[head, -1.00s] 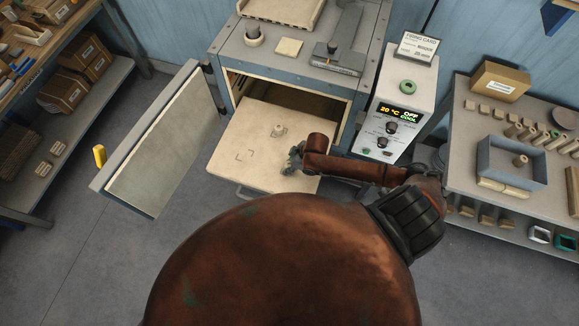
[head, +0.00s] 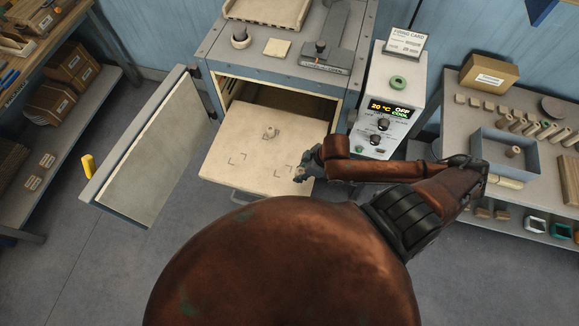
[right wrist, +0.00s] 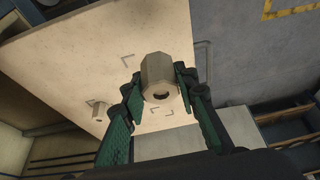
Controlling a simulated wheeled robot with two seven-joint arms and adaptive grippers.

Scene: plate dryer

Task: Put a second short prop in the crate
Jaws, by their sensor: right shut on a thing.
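My right gripper (head: 301,174) is over the front right corner of the dryer's pulled-out shelf (head: 220,178). In the right wrist view the gripper (right wrist: 160,92) is shut on a short beige faceted prop (right wrist: 156,72) with a dark hole in its end. In the head view I cannot make out this held prop. Another short prop (head: 269,133) stands on the shelf toward the back; it also shows in the right wrist view (right wrist: 100,110). The grey crate (head: 485,152) stands on the right-hand bench with one short prop (head: 513,151) inside. My left gripper is not in view.
The dryer door (head: 150,150) hangs open at left. The control box (head: 390,105) stands between dryer and bench. Several taller props and a cardboard box (head: 488,74) are on the bench around the crate. Corner marks show on bare shelf.

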